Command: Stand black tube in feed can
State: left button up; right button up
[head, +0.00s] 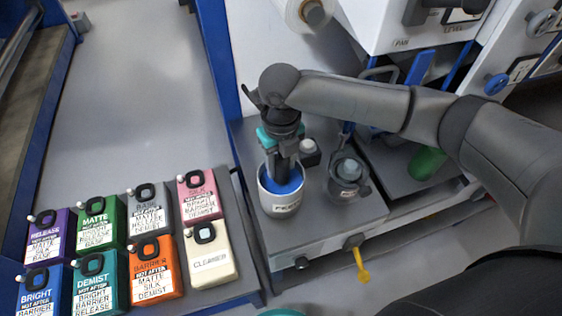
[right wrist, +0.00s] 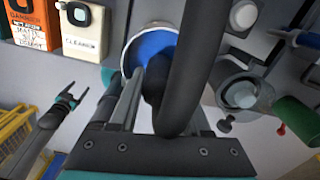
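The feed can (head: 281,208) is a white, labelled can with blue inside, on the grey shelf in the head view; its blue inside also shows in the right wrist view (right wrist: 152,43). My right gripper (head: 284,150) is directly above it, pointing down. It is shut on the black tube (right wrist: 197,70), which runs between the fingers in the right wrist view. In the head view a dark lower part reaches into the can's mouth; whether it touches the bottom is hidden. My left gripper (right wrist: 72,98) shows at the left of the right wrist view, empty, its prongs apart.
A grey lidded pot (head: 347,178) stands close right of the can, with a green cylinder (head: 427,163) beyond. Several labelled bottles, including white CLEANER (head: 208,262), stand at left. A yellow handle (head: 360,265) hangs at the shelf's front. The grey surface behind the bottles is clear.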

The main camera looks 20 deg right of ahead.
jog(key=o, duration=0.5)
jog(key=shift+c, duration=0.2)
